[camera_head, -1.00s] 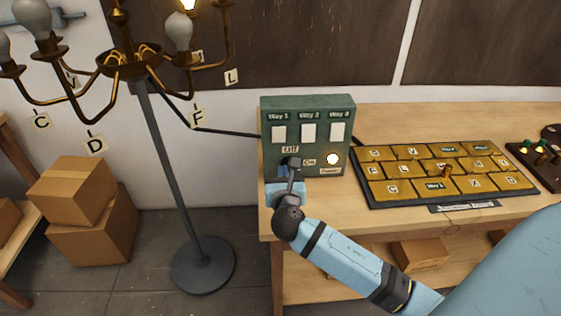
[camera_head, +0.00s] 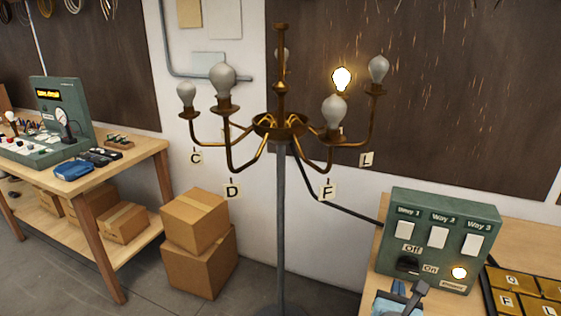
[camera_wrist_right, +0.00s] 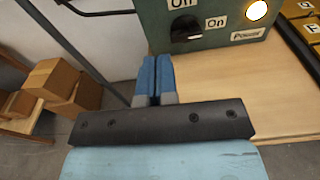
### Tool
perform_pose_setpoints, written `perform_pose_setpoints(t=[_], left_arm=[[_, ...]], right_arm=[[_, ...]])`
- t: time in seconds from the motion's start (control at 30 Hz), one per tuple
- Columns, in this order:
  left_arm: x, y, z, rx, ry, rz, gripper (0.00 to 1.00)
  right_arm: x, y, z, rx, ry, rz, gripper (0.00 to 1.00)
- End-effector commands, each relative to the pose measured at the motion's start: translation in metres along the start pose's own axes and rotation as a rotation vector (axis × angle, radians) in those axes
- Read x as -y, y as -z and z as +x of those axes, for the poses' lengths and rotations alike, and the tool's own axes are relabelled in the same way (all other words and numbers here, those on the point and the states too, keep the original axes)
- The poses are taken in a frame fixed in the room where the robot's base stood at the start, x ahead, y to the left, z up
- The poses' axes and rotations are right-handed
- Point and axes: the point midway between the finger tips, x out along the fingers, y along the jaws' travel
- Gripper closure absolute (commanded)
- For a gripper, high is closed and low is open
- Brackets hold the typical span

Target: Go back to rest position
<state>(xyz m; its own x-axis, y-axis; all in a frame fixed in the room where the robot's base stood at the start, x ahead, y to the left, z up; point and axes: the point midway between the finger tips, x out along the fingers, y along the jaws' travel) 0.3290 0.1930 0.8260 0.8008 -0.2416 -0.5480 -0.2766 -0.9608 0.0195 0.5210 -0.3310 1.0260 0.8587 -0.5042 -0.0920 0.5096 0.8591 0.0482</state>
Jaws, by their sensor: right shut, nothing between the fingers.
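My right gripper (camera_head: 399,289) is at the bottom right of the head view, in front of the green switch box (camera_head: 486,212). In the right wrist view its blue fingers (camera_wrist_right: 155,72) are together with nothing between them, apart from the box. The box's black rotary knob (camera_head: 408,264) sits between the Off and On labels, and its round power light (camera_head: 459,273) glows yellow. The knob also shows in the wrist view (camera_wrist_right: 187,27). The lamp (camera_head: 279,124) stands upright with several bulbs, and one bulb (camera_head: 342,78) is lit. My left gripper is not in view.
A workbench (camera_head: 374,268) carries the box and a board of gold tiles (camera_head: 520,284). Cardboard boxes (camera_head: 197,262) are stacked on the floor left of the lamp. Another table (camera_head: 147,153) with a green meter device (camera_head: 62,117) stands at the left. A cable (camera_head: 340,206) runs between lamp and box.

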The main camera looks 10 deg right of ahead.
Motion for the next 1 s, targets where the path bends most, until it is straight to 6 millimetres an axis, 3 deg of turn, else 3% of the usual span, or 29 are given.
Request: perform_pose_setpoints(t=[0.17, 0.3, 0.5, 0.6, 0.73, 0.87, 1.0], left_arm=[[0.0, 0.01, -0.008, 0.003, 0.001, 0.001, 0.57], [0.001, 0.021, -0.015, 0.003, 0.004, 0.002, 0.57], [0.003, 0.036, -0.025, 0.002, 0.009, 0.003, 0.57], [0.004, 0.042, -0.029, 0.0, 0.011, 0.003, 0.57], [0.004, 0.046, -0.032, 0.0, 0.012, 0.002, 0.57], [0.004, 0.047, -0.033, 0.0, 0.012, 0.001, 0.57], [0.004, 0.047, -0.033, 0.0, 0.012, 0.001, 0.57]], right_arm=[[-0.007, 0.046, -0.028, -0.209, -0.077, 0.373, 1.0], [-0.013, 0.097, -0.073, -0.485, -0.067, 0.9, 1.0], [-0.017, 0.144, -0.148, -0.838, 0.162, 1.699, 1.0], [-0.015, 0.155, -0.179, -0.953, 0.338, 2.047, 1.0], [-0.012, 0.162, -0.207, -1.027, 0.541, 2.372, 1.0], [-0.01, 0.164, -0.219, -1.049, 0.656, 2.532, 1.0], [-0.01, 0.164, -0.22, -1.052, 0.67, 2.553, 1.0]])
